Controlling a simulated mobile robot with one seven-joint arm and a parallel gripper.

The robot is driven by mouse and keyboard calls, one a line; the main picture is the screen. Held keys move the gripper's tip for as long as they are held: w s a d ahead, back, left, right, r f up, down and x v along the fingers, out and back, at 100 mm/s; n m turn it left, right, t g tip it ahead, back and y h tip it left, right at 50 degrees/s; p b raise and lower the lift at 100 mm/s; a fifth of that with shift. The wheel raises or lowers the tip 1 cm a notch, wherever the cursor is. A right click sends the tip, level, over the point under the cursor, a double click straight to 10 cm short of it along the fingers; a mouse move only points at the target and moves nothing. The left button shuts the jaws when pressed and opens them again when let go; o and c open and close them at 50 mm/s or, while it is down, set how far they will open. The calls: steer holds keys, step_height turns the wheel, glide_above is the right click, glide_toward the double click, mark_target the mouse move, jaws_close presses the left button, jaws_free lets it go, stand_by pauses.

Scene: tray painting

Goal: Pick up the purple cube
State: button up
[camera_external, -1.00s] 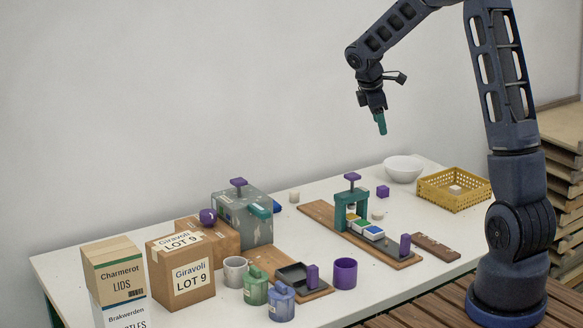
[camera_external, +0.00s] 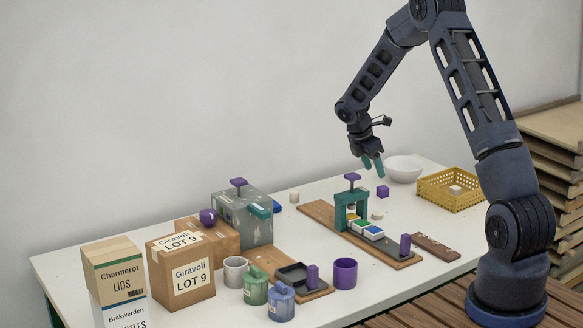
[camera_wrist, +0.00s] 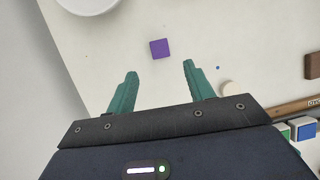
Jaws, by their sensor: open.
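The purple cube (camera_external: 383,191) rests on the white table, just in front of the white bowl and behind the teal press. In the wrist view the cube (camera_wrist: 159,48) lies beyond the fingertips, roughly midway between their lines. My gripper (camera_external: 373,168) is open and empty, with its teal fingers pointing down above the table, a little up and left of the cube in the external view. Both fingers of my gripper (camera_wrist: 159,68) show apart in the wrist view.
The white bowl (camera_external: 404,168) and the yellow basket (camera_external: 452,190) stand behind and right of the cube. The teal press (camera_external: 350,208) on its board stands to the left. A small cream disc (camera_external: 377,213) lies near. The table around the cube is otherwise clear.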

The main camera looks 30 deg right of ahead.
mark_target(380, 188)
steer(key=x, duration=0.8)
steer(key=shift+a, duration=0.1)
steer(key=c, duration=1)
